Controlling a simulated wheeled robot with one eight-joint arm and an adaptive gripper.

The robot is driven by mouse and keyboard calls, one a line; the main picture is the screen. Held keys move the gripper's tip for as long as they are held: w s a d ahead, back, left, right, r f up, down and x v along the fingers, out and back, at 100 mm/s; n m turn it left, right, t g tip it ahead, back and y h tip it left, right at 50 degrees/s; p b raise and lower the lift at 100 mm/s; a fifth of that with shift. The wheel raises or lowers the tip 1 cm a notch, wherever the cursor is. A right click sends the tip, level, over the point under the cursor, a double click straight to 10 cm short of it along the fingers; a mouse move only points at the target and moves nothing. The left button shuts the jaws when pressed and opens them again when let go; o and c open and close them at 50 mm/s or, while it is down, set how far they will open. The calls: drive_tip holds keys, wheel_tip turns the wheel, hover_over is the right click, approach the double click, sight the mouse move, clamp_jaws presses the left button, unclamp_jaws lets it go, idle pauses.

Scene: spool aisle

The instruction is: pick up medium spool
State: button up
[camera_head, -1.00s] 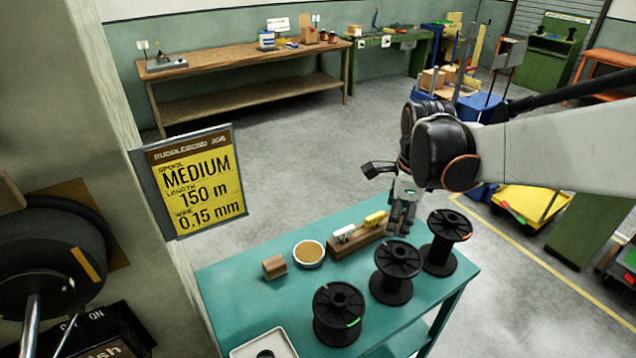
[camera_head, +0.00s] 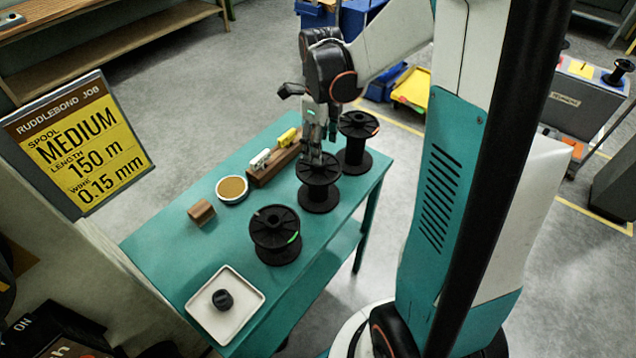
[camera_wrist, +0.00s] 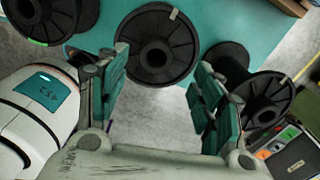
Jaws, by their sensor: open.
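Three black spools stand upright on the teal table (camera_head: 345,215). The near spool (camera_head: 275,238) has a green mark, the middle spool (camera_head: 318,190) stands behind it, and the far spool (camera_head: 356,150) has an orange mark. I cannot tell from any label which is medium. My gripper (camera_head: 316,155) is low over the middle spool's back part and hides some of its top flange. In the wrist view, my gripper (camera_wrist: 163,60) is open and empty, its fingers either side of the middle spool (camera_wrist: 155,45). The far spool (camera_wrist: 262,90) is beyond the right finger.
A brown block (camera_head: 270,165) with white and yellow pieces lies left of the middle spool. A round dish (camera_head: 232,190), a small wooden piece (camera_head: 201,212) and a white tray (camera_head: 245,308) share the table. A job sign (camera_head: 85,145) reads MEDIUM, 150 m, 0.15 mm.

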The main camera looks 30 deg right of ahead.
sight(319, 180)
drive_tip(key=shift+a+f+b, duration=0.15)
drive_tip(key=shift+f+b, duration=0.25)
drive_tip(key=shift+f, duration=0.95)
drive_tip(key=shift+a+f+b, duration=0.15)
drive_tip(key=shift+f+b, duration=0.2)
drive_tip(key=shift+f, duration=0.95)
clamp_jaws()
